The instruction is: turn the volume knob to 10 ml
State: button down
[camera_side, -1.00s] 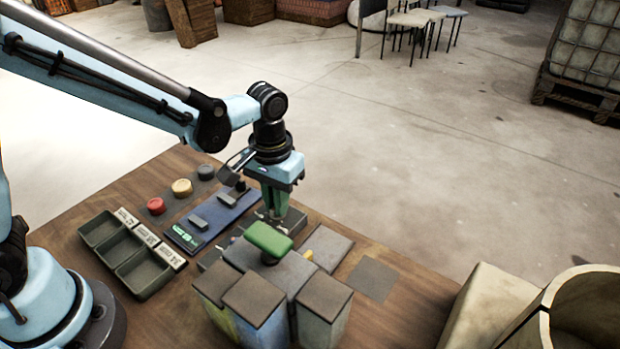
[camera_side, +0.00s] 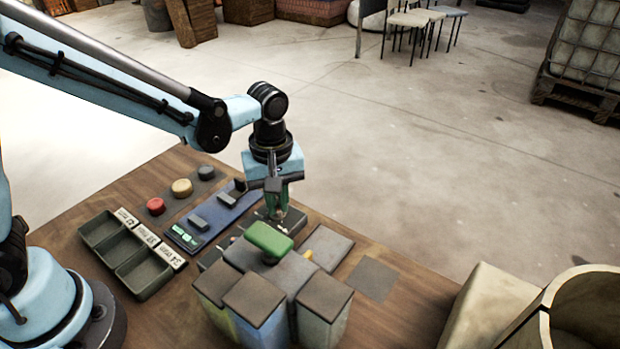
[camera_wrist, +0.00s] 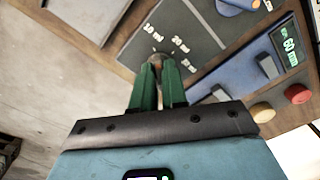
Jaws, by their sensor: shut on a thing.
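The volume knob (camera_wrist: 157,60) is a small grey-brown knob on a dark grey panel (camera_wrist: 192,22). White volume marks are printed beside it, among them one that looks like 10 ml (camera_wrist: 152,30) and a 20 ml mark (camera_wrist: 180,44). I cannot read which mark the knob points to. My gripper (camera_wrist: 159,66) has green fingers, shut on the knob from above. In the side view my gripper (camera_side: 278,213) stands upright over the panel (camera_side: 292,221), and its fingers mostly hide the knob.
A green-topped handle (camera_side: 268,238) and several lidded blocks (camera_side: 255,298) stand close in front of my gripper. Left are a blue panel with a slider (camera_side: 210,217), red (camera_side: 156,205) and yellow (camera_side: 181,187) buttons, and an empty three-part tray (camera_side: 143,272).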

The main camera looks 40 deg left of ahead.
aim_at(277, 205)
jog(key=shift+n, duration=0.6)
jog(key=c, duration=1.2)
grip_release()
jog(key=shift+o, duration=0.2)
jog(key=shift+r, duration=0.1)
notch_tip(277, 205, up, 12)
